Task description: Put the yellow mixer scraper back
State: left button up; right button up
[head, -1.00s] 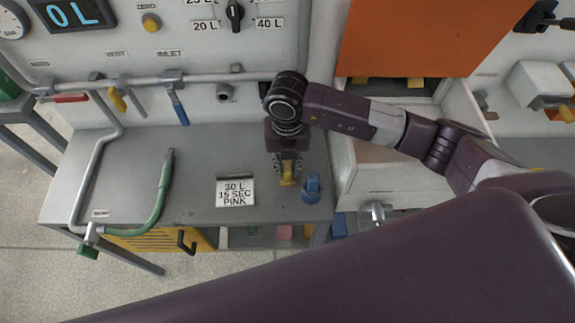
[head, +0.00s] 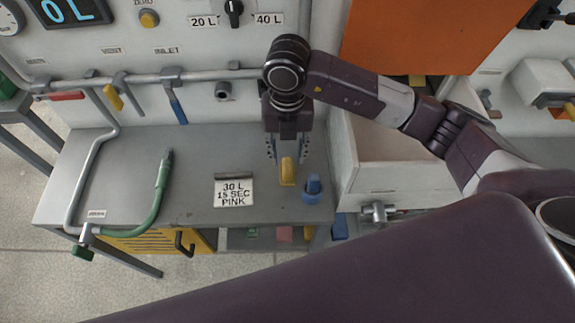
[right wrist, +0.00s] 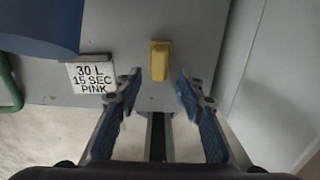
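A small yellow upright piece (head: 287,171), which looks like the yellow mixer scraper or its handle, stands on the grey bench top near its right end. It also shows in the right wrist view (right wrist: 160,60), beyond and between the fingertips. My right gripper (head: 288,158) is open, its fingers spread to either side of the yellow piece. In the right wrist view the fingers (right wrist: 159,85) are apart with a clear gap to the piece. The piece's lower end is not clearly visible. My left gripper is not in view.
A blue piece (head: 312,188) stands just right of the yellow one. A sign reading 30 L, 15 SEC, PINK (head: 234,191) lies to the left. A green hose (head: 161,190) curves over the bench (head: 120,170). A pipe with coloured handles runs along the panel behind.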

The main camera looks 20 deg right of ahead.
aim_at(287, 167)
notch_tip(287, 167, up, 6)
jog(key=shift+f+b, duration=0.1)
jog(key=shift+b, duration=0.45)
